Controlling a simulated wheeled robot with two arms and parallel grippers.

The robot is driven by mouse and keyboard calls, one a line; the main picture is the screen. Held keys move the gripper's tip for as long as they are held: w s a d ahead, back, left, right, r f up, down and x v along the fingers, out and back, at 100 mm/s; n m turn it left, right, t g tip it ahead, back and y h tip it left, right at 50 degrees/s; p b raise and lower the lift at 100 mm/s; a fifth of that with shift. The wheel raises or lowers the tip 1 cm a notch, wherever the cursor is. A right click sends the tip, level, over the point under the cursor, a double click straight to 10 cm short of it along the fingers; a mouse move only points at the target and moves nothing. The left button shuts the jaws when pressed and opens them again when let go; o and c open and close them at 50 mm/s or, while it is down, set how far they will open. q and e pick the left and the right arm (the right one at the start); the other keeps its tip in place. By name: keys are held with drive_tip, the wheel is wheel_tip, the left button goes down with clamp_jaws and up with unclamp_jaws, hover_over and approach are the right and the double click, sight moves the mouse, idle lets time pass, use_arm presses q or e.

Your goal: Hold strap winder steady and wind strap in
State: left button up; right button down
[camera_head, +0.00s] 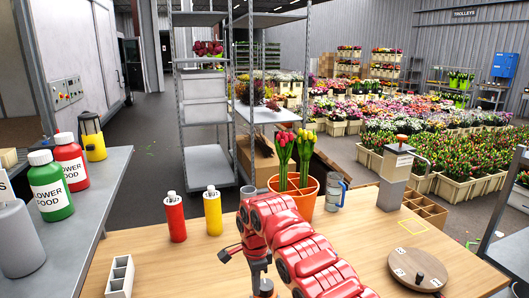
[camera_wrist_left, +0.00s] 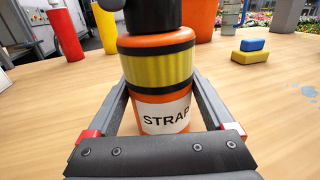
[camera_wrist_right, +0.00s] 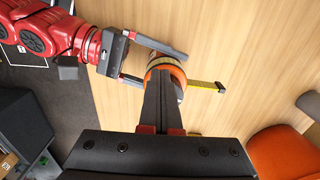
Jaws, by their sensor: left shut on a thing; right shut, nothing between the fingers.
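The strap winder (camera_wrist_left: 158,68) is an orange drum with a yellow band, black rings and a STRAP label, upright on the wooden table. My left gripper (camera_wrist_left: 158,85) is shut on it, one finger on each side. In the right wrist view the winder (camera_wrist_right: 178,70) is partly covered by my right gripper (camera_wrist_right: 165,85), which is shut and empty above it. The yellow-ended strap (camera_wrist_right: 207,86) sticks out from the winder across the table.
A white holder (camera_head: 120,278) is front left; a round wooden disc (camera_head: 418,270) is right.

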drive_tip(key=shift+d+r, duration=0.1)
drive_tip(key=r, duration=0.5)
drive_tip(key=shift+s+a+r, duration=0.1)
drive_tip(key=shift+a+r, duration=0.15)
drive_tip(key=shift+r, duration=0.15)
drive_tip(key=shift+r, duration=0.1)
wheel_tip(320, 180, down, 6)
drive_tip(key=shift+s, duration=0.15)
idle(0.5)
drive_tip(key=shift+w+d, duration=0.45)
idle(0.9)
drive_tip(key=shift+s+a, duration=0.15)
drive_tip(key=shift+s, duration=0.05)
